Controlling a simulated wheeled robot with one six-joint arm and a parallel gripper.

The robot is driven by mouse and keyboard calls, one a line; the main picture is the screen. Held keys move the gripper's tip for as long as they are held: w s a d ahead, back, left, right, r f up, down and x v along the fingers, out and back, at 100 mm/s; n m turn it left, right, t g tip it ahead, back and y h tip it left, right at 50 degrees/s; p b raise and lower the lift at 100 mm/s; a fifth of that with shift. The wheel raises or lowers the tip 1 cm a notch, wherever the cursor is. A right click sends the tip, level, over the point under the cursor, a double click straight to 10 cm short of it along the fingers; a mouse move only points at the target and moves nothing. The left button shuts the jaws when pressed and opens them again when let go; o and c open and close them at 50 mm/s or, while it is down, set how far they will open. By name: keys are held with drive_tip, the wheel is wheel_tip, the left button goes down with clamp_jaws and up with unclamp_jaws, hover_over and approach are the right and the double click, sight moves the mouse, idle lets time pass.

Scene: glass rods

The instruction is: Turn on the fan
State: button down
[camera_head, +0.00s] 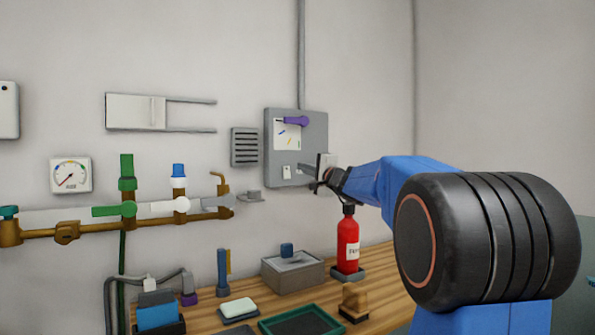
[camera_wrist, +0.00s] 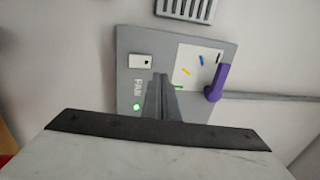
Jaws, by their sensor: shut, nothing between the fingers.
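A grey control box (camera_head: 270,150) is mounted on the wall, and it fills the middle of the wrist view (camera_wrist: 127,84). It carries a small white switch plate with a dark spot (camera_head: 287,172), also clear in the wrist view (camera_wrist: 140,61). Beside the plate are the label FAN (camera_wrist: 137,87) and a green light (camera_wrist: 137,106) that looks lit. My gripper (camera_head: 303,168) is shut and empty in front of the lower part of the box, close to the switch plate. In the wrist view its fingers (camera_wrist: 159,84) hide part of the box face. I cannot tell whether they touch it.
A purple lever (camera_head: 296,121) sits beside a white marked dial plate on the box. A vent grille (camera_head: 244,147) is left of the box. A red extinguisher (camera_head: 348,245) stands below my arm on the wooden bench (camera_head: 385,295). Pipes with green valves (camera_head: 128,180) run at left.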

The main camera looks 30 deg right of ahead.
drive_tip(key=shift+s+d+r, duration=0.1)
drive_tip(key=shift+s+r, duration=0.1)
drive_tip(key=shift+s, duration=1.15)
drive_tip(key=shift+s+r, duration=0.2)
drive_tip(key=shift+s, duration=1.1)
drive_tip(key=s+a+f+n+g+y, duration=0.3)
drive_tip(key=s+a+f+n, duration=0.15)
drive_tip(key=a+f, duration=0.4)
drive_tip(key=s+a+f+n+g+y, duration=0.25)
drive_tip(key=s+a+f+n, duration=0.2)
drive_tip(key=a, duration=0.75)
drive_tip(key=s+a+f+n+g, duration=0.2)
drive_tip(key=s+a+f+g, duration=0.15)
drive_tip(key=s+f, duration=0.35)
drive_tip(key=s+a+f+n+g, duration=0.2)
drive_tip(key=s+a+f, duration=0.2)
drive_tip(key=s+f, duration=0.25)
drive_tip(key=s+d+f+n+g+h, duration=0.2)
drive_tip(key=s+f+h, duration=0.1)
drive_tip(key=s+f, duration=0.6)
drive_tip(key=s+d+f+n+g+h, duration=0.2)
drive_tip(key=s+f+h, duration=0.1)
drive_tip(key=s+f, duration=0.6)
drive_tip(key=shift+s+f+n, duration=0.15)
drive_tip(key=shift+s+n, duration=0.15)
drive_tip(key=shift+s, duration=0.2)
